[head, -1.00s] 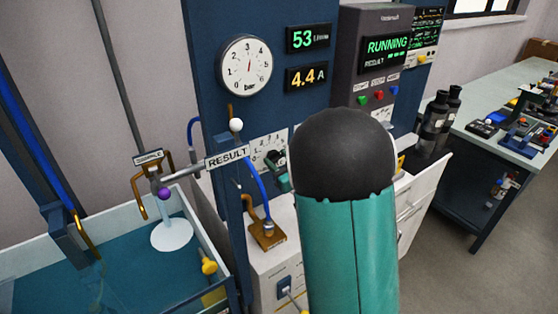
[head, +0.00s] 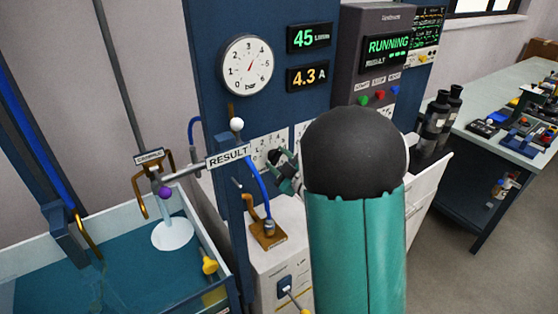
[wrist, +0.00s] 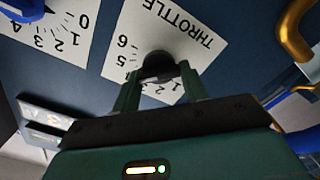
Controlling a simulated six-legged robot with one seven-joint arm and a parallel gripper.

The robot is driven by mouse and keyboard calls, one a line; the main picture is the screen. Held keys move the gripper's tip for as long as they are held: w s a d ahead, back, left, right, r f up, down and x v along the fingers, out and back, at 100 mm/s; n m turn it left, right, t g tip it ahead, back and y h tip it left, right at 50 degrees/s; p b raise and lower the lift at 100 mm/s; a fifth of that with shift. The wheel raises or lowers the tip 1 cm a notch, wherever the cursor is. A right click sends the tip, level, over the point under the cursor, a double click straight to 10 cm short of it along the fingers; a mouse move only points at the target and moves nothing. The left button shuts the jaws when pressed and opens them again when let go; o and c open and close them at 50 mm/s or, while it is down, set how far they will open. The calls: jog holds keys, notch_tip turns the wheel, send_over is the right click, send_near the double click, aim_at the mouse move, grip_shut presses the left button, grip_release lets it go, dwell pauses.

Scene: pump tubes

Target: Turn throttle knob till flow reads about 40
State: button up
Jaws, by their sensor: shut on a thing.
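The throttle knob (wrist: 157,65) is a round dark knob in front of a white THROTTLE dial plate (wrist: 150,30), which appears upside down in the wrist view. The numbers 5 and 6 show beside it, and other marks are partly hidden. My gripper (wrist: 160,82) is shut on the knob, one finger on each side.
A current display (head: 308,77) reads 4.3 A. A round bar gauge (head: 247,65) is at its left. The controller (head: 388,50) shows RUNNING. A second dial plate (wrist: 55,35) lies beside the throttle plate. Copper pipe (wrist: 293,35) is close by in the wrist view.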

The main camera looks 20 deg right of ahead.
jog(key=shift+f, duration=0.1)
dwell(0.3)
jog(key=o, duration=1)
jog(key=s+d, duration=0.1)
jog(key=s, duration=0.8)
jog(key=s+d, duration=0.1)
jog(key=s, duration=0.3)
jog(key=shift+s+d, duration=0.35)
